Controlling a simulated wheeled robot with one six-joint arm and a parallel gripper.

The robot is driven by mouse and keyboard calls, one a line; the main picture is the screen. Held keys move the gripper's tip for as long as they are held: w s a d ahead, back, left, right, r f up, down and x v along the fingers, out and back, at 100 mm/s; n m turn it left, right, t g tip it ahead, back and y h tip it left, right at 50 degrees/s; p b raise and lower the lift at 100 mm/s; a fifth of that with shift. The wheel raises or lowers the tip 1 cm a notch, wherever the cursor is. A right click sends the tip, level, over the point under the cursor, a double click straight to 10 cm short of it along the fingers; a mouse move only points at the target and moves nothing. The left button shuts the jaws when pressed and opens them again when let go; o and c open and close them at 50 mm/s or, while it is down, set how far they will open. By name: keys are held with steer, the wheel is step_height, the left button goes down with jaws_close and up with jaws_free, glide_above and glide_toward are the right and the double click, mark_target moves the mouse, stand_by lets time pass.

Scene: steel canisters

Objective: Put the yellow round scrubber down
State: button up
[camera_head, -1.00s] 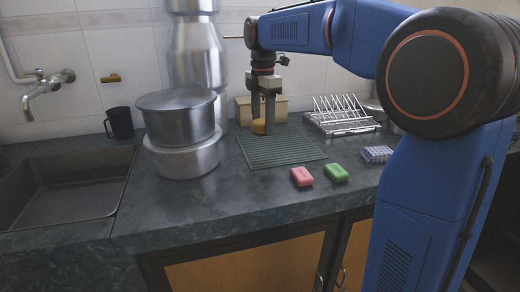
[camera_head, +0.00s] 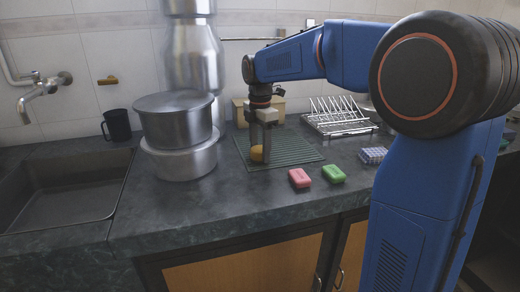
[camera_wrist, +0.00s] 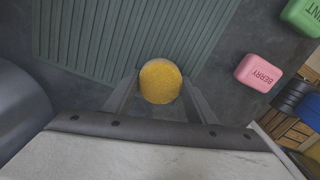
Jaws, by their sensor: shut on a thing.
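The yellow round scrubber (camera_wrist: 160,81) is held between the two fingers of my gripper (camera_wrist: 160,92). In the head view the scrubber (camera_head: 257,153) is at the fingertips of my gripper (camera_head: 262,150), over the front left part of the green ribbed mat (camera_head: 295,151). In the wrist view the mat (camera_wrist: 100,30) lies beyond the scrubber, and the scrubber overlaps its near edge. I cannot tell whether the scrubber touches the mat or hangs just above it.
Stacked steel pots (camera_head: 178,125) stand close on the left. A pink soap (camera_head: 299,178) and a green soap (camera_head: 333,173) lie to the right front. Behind are a wooden box (camera_head: 240,112) and a dish rack (camera_head: 337,118). The sink (camera_head: 60,190) is far left.

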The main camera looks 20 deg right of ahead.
mark_target(260, 149)
steer(key=o, duration=0.9)
steer(key=shift+f, duration=0.1)
step_height(260, 149, up, 12)
steer(key=shift+r, duration=0.15)
